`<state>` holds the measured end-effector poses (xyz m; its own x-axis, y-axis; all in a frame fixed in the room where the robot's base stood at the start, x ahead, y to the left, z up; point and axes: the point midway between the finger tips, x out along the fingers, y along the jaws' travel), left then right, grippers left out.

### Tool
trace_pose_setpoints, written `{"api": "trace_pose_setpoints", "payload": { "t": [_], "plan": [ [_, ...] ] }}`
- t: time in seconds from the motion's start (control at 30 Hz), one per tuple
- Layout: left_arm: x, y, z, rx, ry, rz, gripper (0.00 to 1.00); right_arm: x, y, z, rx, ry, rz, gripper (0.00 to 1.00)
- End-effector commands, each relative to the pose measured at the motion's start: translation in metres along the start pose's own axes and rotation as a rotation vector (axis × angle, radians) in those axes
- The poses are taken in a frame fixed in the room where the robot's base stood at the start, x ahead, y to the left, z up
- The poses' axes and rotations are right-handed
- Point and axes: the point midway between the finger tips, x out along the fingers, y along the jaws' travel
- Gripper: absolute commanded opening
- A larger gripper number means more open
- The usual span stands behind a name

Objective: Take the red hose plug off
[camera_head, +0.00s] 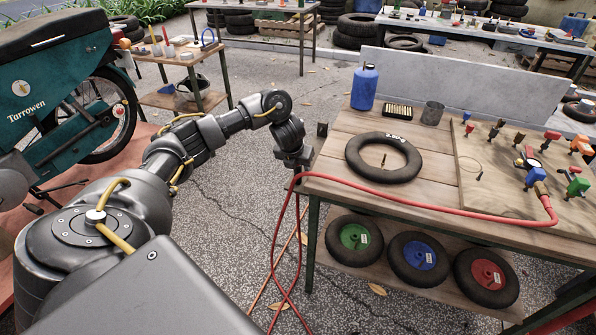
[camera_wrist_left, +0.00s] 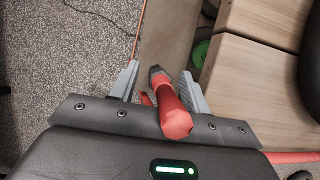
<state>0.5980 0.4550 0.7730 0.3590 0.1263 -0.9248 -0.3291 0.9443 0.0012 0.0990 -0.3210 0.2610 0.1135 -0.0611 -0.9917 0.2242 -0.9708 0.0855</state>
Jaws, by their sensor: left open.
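My left gripper (camera_head: 296,165) is at the left end of the wooden workbench (camera_head: 340,200), just off its edge. In the left wrist view its jaws (camera_wrist_left: 160,78) are open. A red plug-like piece (camera_wrist_left: 172,112) with a flat-faced near end and a dark grey tip lies between the fingers, apparently not gripped. I cannot tell whether it touches a finger. The red hose (camera_head: 420,207) runs from a brass fitting on the board at the right, along the bench front, to my gripper and hangs down in loops. In the head view the gripper hides the plug-like piece. My right gripper is not in view.
Wheels lie on the lower shelf. A teal motorbike (camera_head: 60,100) stands left. Open paving lies between.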

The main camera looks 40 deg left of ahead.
Motion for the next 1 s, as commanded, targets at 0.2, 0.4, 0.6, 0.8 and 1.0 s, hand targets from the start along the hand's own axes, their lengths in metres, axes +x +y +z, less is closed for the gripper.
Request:
{"api": "trace_pose_setpoints", "payload": {
  "t": [0.2, 0.4, 0.6, 0.8, 1.0],
  "plan": [
    [0.020, 0.000, 0.000, -0.001, -0.001, 0.000, 0.47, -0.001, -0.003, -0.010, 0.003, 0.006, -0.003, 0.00],
    [0.020, 0.000, 0.001, 0.000, -0.002, 0.000, 0.47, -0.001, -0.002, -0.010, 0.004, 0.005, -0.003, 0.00],
    [0.020, 0.000, 0.001, 0.000, -0.002, 0.000, 0.23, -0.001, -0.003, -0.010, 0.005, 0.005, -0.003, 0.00],
    [0.020, 0.000, 0.001, -0.001, -0.002, 0.000, 0.01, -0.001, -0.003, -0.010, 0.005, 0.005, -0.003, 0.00],
    [0.019, 0.000, 0.001, -0.001, -0.002, 0.000, 0.01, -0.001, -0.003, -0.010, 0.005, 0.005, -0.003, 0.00]
  ]
}}
